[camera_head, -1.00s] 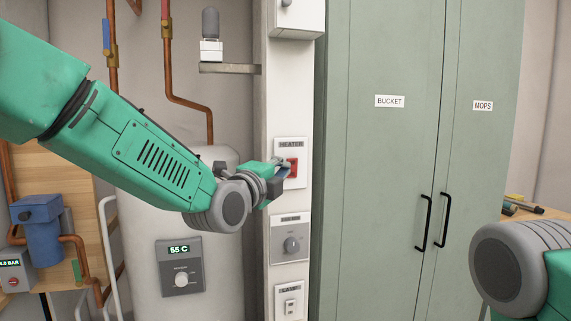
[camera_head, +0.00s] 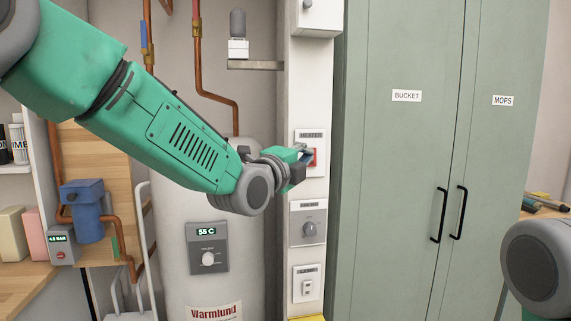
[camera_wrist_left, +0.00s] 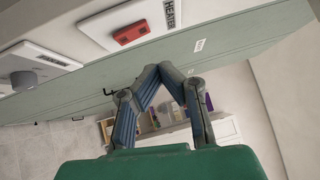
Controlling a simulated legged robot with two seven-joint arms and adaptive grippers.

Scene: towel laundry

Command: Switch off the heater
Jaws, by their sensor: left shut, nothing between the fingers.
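The heater switch is a red rocker (camera_head: 312,157) on a white plate labelled HEATER (camera_head: 311,137), fixed to the narrow white wall strip. My left gripper (camera_head: 304,153) is at the plate, in front of the rocker's left part and hiding some of it. In the left wrist view the red rocker (camera_wrist_left: 131,32) lies up and left of the fingertips (camera_wrist_left: 152,68), which meet with nothing between them. I cannot tell whether the fingers touch the switch. The right arm shows only as a grey joint at the lower right edge; its gripper is out of view.
Below the heater plate are a dial plate (camera_head: 308,223) and a LAMP switch plate (camera_head: 307,284). A white boiler (camera_head: 213,285) with a 55 C display stands left, with copper pipes (camera_head: 213,97). A green cabinet (camera_head: 400,160) with BUCKET and MOPS labels stands right.

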